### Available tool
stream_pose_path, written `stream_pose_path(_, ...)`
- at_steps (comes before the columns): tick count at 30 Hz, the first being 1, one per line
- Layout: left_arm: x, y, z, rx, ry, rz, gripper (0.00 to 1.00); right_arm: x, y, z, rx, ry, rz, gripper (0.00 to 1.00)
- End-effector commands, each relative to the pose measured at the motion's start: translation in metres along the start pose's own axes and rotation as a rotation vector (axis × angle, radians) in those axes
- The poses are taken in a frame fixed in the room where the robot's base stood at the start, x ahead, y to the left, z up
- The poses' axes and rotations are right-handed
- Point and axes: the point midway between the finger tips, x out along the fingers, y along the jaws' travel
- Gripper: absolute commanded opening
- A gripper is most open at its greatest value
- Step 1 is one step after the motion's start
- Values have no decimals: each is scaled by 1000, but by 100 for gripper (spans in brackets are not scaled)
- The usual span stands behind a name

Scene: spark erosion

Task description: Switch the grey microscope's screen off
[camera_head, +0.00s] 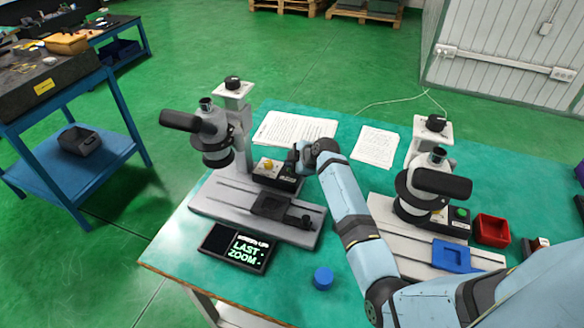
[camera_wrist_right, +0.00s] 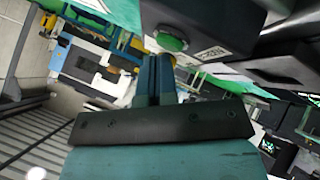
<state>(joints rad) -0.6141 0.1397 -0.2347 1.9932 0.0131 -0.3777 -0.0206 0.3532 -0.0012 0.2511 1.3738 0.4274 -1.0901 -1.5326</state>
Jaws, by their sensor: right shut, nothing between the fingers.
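The left microscope (camera_head: 235,150), with a grey base, stands on the green table in the head view. Its lit screen (camera_head: 237,248) reads "LAST ZOOM" in green and lies at the base's front edge. A dark control box with a yellow knob (camera_head: 268,166) sits beside its column. My right gripper (camera_head: 297,160) is at the right end of that box, its fingertips partly hidden by my arm. In the wrist view, the shut, empty fingers (camera_wrist_right: 155,72) point at a green button (camera_wrist_right: 172,39) on a dark box, very close; contact cannot be told. My left gripper is not in view.
A second, paler microscope (camera_head: 425,190) stands to the right with a red tray (camera_head: 492,230) and a blue block (camera_head: 451,256). Papers (camera_head: 293,130) lie behind. A blue cap (camera_head: 323,278) lies at the front. My right arm crosses the table's middle.

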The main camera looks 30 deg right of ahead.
Motion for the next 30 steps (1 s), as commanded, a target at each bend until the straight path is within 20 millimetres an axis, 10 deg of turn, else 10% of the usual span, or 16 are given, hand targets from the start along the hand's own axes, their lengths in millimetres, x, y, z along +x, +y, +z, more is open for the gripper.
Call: stream_pose_path(30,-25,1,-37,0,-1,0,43,-36,26,-26,-1,0,-1,0)
